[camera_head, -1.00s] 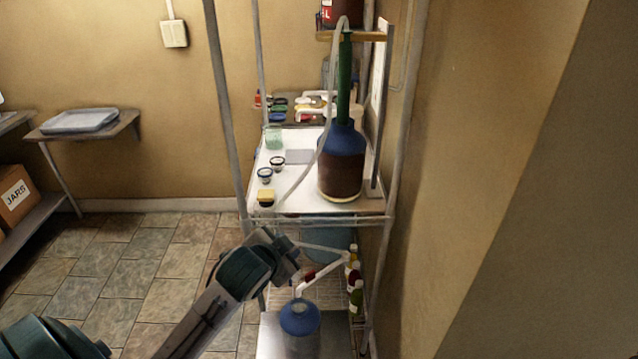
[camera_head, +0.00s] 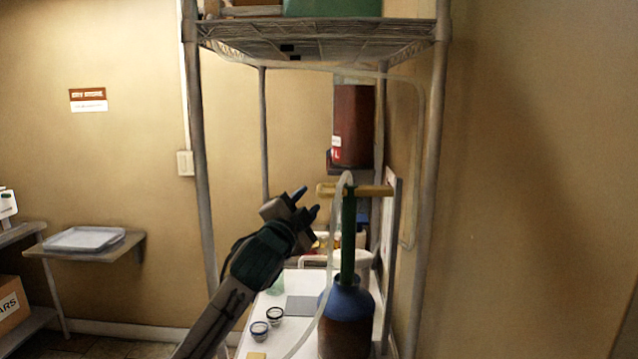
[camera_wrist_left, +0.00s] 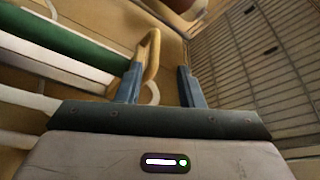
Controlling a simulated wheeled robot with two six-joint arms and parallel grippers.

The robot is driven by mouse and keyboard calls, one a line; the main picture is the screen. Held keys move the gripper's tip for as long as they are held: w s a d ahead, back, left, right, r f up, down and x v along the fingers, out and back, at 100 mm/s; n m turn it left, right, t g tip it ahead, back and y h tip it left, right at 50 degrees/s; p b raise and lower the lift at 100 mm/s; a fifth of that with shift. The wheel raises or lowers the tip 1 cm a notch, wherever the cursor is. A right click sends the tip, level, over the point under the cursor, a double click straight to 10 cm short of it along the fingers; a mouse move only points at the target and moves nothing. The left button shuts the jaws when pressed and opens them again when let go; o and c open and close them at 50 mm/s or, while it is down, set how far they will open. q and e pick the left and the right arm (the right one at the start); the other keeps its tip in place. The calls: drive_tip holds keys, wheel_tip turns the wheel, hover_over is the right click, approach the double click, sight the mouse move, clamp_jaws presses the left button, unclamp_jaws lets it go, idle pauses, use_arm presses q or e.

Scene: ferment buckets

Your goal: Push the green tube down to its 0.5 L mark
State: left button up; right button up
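The green tube (camera_head: 348,235) stands upright in the neck of the blue-topped bucket of dark liquid (camera_head: 346,318) on the white shelf. A clear hose (camera_head: 331,255) loops over its top. In the left wrist view, the green tube (camera_wrist_left: 65,42) crosses the upper left, and the fingers (camera_wrist_left: 160,85) are apart. The 0.5 L mark cannot be made out. My right gripper is not in view.
The wire upper shelf (camera_head: 315,38) hangs above my gripper. Metal posts (camera_head: 433,180) frame the rack. A dark red container (camera_head: 352,125) is behind the tube.

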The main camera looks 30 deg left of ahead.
sight(320, 187)
use_arm(q)
drive_tip(key=x, duration=0.2)
drive_tip(key=p+x, duration=0.1)
drive_tip(key=x, duration=0.2)
drive_tip(key=f+p+x, duration=0.1)
drive_tip(key=x, duration=0.1)
drive_tip(key=shift+w+a, duration=0.1)
drive_tip(key=shift+w, duration=0.3)
drive_tip(key=shift+r+p, duration=0.2)
drive_tip(key=shift+p, duration=0.1)
drive_tip(key=shift+r, duration=0.1)
drive_tip(key=shift+w, duration=0.15)
clamp_jaws()
drive_tip(key=shift+f, duration=0.25)
